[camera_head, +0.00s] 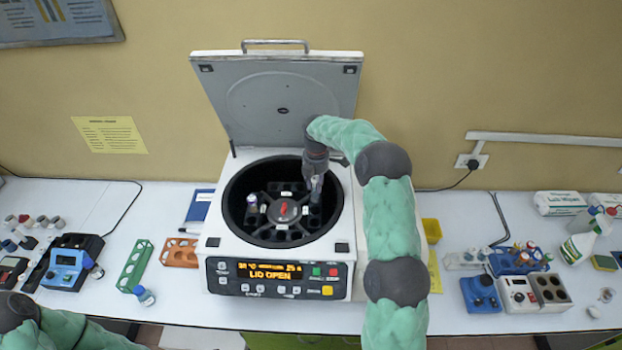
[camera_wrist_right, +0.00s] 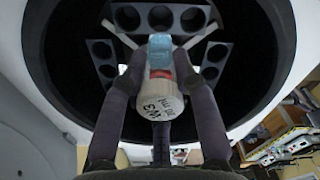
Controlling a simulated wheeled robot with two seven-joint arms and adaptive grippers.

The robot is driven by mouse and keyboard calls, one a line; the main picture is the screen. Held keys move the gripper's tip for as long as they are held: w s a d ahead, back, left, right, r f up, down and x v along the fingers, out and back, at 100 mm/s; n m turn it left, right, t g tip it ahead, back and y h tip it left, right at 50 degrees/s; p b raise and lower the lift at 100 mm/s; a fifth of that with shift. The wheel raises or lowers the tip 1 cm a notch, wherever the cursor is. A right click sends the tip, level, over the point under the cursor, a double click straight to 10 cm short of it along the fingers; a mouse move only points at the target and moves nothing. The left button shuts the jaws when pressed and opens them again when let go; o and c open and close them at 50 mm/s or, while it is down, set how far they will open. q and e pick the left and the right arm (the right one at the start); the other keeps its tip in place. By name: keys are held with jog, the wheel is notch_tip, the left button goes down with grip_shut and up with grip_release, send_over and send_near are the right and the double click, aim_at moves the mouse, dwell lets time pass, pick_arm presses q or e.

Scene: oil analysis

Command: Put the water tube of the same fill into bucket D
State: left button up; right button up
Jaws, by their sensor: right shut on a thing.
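My right gripper (camera_head: 316,166) is inside the open centrifuge's bowl area, at the right side of the rotor (camera_head: 283,209). It is shut on a tube (camera_head: 316,184), held roughly upright over the right bucket area. In the right wrist view the gripper (camera_wrist_right: 160,95) grips the tube's white cap (camera_wrist_right: 158,98), which has black handwriting; a pale blue part shows beyond it. Buckets with round empty holes (camera_wrist_right: 160,17) lie behind the tube. Another capped tube (camera_head: 252,201) stands in the rotor's left bucket. Bucket letters are unreadable. My left gripper is out of view.
The centrifuge lid (camera_head: 282,100) stands open behind the bowl; the display reads LID OPEN. A green rack (camera_head: 134,266), an orange rack (camera_head: 180,252) and a loose bottle (camera_head: 145,295) lie left. A blue rack with tubes (camera_head: 515,262) and a small device (camera_head: 517,294) stand right.

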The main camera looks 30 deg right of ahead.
aim_at(315, 201)
jog(key=shift+s+f, duration=0.1)
jog(key=shift+s, duration=0.2)
jog(key=shift+w+f+b, duration=0.25)
jog(key=shift+f+b, duration=0.15)
jog(key=shift+f, duration=0.35)
jog(key=shift+w+f+b, duration=0.2)
jog(key=shift+f+b, duration=0.15)
jog(key=shift+f, duration=0.4)
jog(key=shift+s+f+b, duration=0.3)
jog(key=shift+f+b, duration=0.2)
jog(key=shift+f, duration=0.4)
jog(key=shift+w+f+b, duration=0.2)
jog(key=shift+f+b, duration=0.3)
jog(key=shift+f, duration=0.65)
jog(key=shift+s+f+b, duration=0.1)
jog(key=shift+f+b, duration=0.35)
jog(key=shift+f, duration=0.5)
jog(key=shift+f+b, duration=0.6)
jog(key=shift+f, duration=0.4)
